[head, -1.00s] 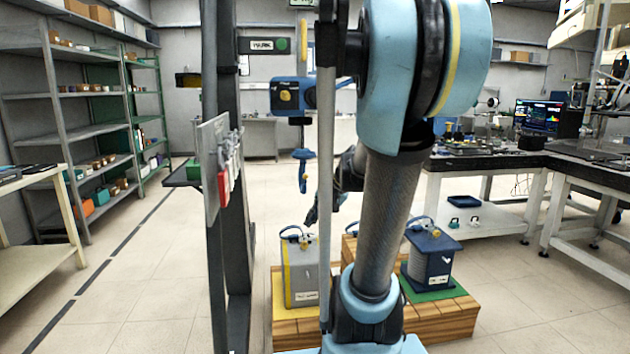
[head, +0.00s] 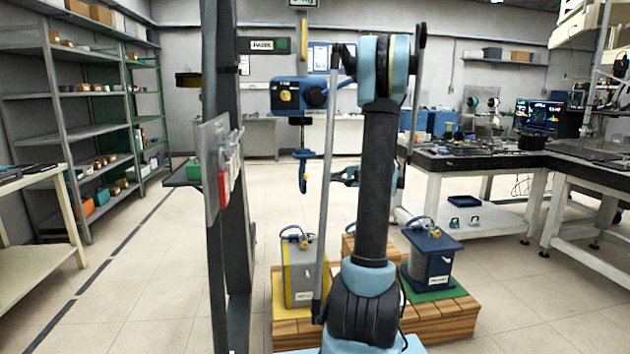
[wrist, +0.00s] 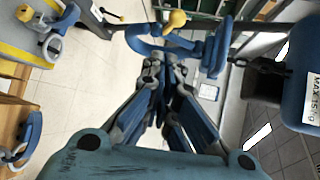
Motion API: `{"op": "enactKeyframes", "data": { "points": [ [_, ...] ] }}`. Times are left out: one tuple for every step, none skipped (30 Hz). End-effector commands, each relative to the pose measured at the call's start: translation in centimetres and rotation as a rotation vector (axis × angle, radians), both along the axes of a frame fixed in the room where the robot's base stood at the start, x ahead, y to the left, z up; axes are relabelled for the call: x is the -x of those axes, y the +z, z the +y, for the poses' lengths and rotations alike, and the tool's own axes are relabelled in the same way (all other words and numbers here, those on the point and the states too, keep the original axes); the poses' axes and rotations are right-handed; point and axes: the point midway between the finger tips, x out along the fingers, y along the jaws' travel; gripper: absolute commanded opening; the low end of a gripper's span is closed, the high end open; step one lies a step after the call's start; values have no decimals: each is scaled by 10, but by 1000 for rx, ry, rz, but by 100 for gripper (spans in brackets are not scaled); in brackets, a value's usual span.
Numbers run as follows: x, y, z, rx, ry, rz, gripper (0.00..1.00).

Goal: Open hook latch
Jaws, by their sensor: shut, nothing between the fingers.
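The blue crane hook (head: 303,172) hangs below the blue hoist (head: 300,95) in the head view. In the wrist view the hook (wrist: 139,40) lies at upper centre, its curved end to the left and its blue shank to the right. A yellow knobbed part, apparently the latch (wrist: 176,19), shows at the hook's mouth. My gripper (wrist: 166,62) is shut and empty, its tips just short of the hook in the picture. In the head view my gripper (head: 338,178) points left towards the hook, with a small gap visible; my arm partly hides it.
A dark post (head: 235,200) with a tag panel stands left. The hoist chain and block (wrist: 297,85) are right in the wrist view.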

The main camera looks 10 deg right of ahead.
Motion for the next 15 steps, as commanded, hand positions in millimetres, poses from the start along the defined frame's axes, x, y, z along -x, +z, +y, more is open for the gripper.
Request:
{"op": "enactKeyframes", "data": {
  "points": [
    [-7,-1,-8,-20,-12,-7,0],
    [-9,-2,-11,-31,-16,-11,0],
    [-12,-2,-14,-42,-22,-15,0],
    [-14,-3,-16,-49,-26,-18,0],
    [-15,-3,-18,-55,-28,-19,0],
    [-17,-3,-19,-60,-32,-21,0],
    [-18,-3,-19,-63,-32,-22,0],
    [-19,-4,-19,-65,-33,-23,0],
    [-22,-4,-18,-66,-34,-23,0],
    [-24,-4,-17,-66,-34,-23,0],
    [-26,-5,-15,-66,-34,-23,0],
    [-30,-6,-12,-66,-33,-23,0],
    [-33,-7,-9,-66,-33,-23,0],
    [-36,-7,-6,-66,-32,-23,0],
    [-41,-9,-2,-66,-32,-23,0]
  ]
}}
